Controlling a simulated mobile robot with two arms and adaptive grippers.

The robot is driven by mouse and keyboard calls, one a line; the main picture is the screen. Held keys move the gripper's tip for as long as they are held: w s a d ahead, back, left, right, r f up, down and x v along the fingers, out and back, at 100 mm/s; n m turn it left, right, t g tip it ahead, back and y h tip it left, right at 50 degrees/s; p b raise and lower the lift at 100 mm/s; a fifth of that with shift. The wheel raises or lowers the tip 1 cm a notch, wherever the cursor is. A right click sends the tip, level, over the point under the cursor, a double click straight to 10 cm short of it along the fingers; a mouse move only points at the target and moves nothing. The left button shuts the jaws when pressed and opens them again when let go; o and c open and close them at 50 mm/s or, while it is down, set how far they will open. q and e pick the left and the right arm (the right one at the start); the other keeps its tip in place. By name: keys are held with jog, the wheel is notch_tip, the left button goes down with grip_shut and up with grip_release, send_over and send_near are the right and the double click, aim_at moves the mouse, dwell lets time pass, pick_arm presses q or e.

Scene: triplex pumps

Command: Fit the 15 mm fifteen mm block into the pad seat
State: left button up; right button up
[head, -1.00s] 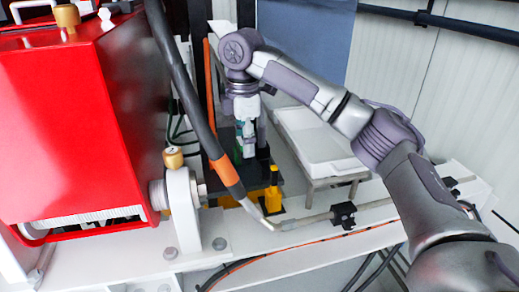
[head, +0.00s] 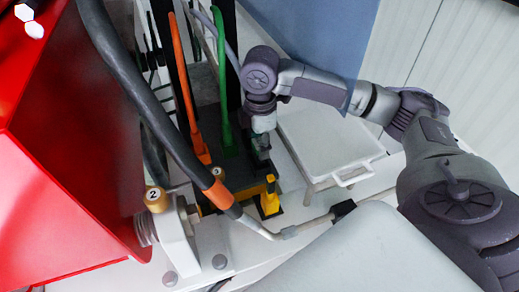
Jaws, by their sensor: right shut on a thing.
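My right gripper (head: 262,152) hangs below its wrist over the dark block-like fixture in the middle of the head view. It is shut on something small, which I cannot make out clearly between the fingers. A yellow upright piece (head: 270,198) stands just below and to the right of the fingertips in the picture. I cannot clearly pick out the 15 mm block or the pad seat; the gripper and wrist cover part of this area. My left gripper is not in view.
A red housing (head: 60,170) fills the left. A dark hose with an orange band (head: 218,194) crosses in front of the fixture. Green (head: 227,130) and orange (head: 186,95) upright parts stand left of the gripper. A white tray (head: 325,140) stands to the right.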

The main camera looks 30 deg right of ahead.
jog(key=f, duration=0.3)
jog(key=shift+w+f+p, duration=0.2)
jog(key=shift+f+p, duration=0.2)
jog(key=o, duration=1.1)
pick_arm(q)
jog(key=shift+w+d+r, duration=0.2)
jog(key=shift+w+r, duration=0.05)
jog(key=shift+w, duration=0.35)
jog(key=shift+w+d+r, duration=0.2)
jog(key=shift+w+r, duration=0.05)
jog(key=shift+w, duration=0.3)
pick_arm(e)
jog(key=shift+o, duration=0.2)
jog(key=shift+r, duration=0.15)
notch_tip(320, 180, up, 11)
jog(key=b, duration=0.2)
jog(key=shift+a+f+b, duration=0.1)
jog(key=shift+f+b, duration=0.1)
jog(key=shift+b, duration=0.2)
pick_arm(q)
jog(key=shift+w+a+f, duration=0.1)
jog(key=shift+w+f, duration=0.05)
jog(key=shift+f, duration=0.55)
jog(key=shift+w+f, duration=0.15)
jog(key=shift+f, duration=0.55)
pick_arm(e)
jog(key=shift+r, duration=0.6)
